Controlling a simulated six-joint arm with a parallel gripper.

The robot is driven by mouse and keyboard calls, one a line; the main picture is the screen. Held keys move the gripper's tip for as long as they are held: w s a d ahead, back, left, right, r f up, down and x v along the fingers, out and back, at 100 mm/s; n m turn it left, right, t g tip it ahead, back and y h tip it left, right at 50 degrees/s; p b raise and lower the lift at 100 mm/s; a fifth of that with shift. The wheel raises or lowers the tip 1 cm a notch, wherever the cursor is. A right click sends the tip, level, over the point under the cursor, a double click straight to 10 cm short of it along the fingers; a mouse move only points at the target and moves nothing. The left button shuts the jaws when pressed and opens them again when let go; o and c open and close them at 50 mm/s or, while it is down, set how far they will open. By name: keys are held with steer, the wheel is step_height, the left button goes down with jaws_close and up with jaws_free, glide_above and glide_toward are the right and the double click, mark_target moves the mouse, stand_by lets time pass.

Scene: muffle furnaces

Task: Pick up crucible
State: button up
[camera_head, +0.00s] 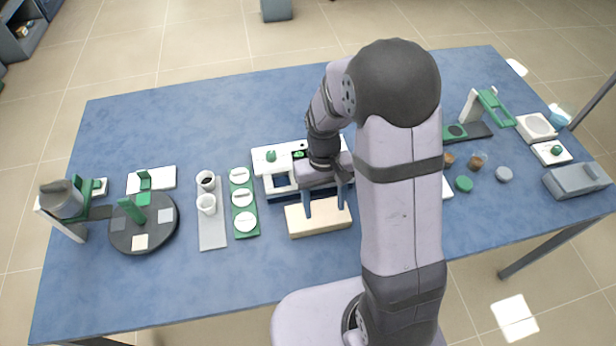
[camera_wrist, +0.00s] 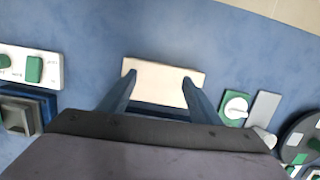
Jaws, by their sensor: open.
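Two small white cups that look like crucibles stand on a narrow grey tray (camera_head: 212,238), left of centre in the head view. The rear cup (camera_head: 206,181) has a dark interior and the front cup (camera_head: 207,205) looks pale inside. In the wrist view, one white cup (camera_wrist: 264,138) shows at the lower right, partly hidden by my gripper's body. My gripper (camera_head: 324,208) points down and is open, to the right of both cups. Its fingers show in the wrist view (camera_wrist: 159,80) over a cream block, with nothing seen held between them.
The cream block (camera_head: 318,223) lies before a small white-and-blue furnace (camera_head: 264,165). A green strip with several white discs (camera_head: 243,222) lies between tray and furnace. A dark round turntable (camera_head: 122,236) stands at left. The table's front left is clear.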

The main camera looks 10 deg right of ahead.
steer(key=w+r+n+t, duration=0.2)
steer(key=w+r+n, duration=0.2)
steer(key=w, duration=1)
steer(key=shift+a+r, duration=0.3)
steer(key=shift+r, duration=0.25)
step_height(320, 180, down, 4)
steer(key=shift+s+a+r+p, duration=0.15)
steer(key=shift+r+p, duration=0.1)
steer(key=shift+p, duration=0.85)
steer(key=shift+f+p, duration=0.65)
steer(key=shift+f, duration=1.25)
steer(key=c, duration=1.1)
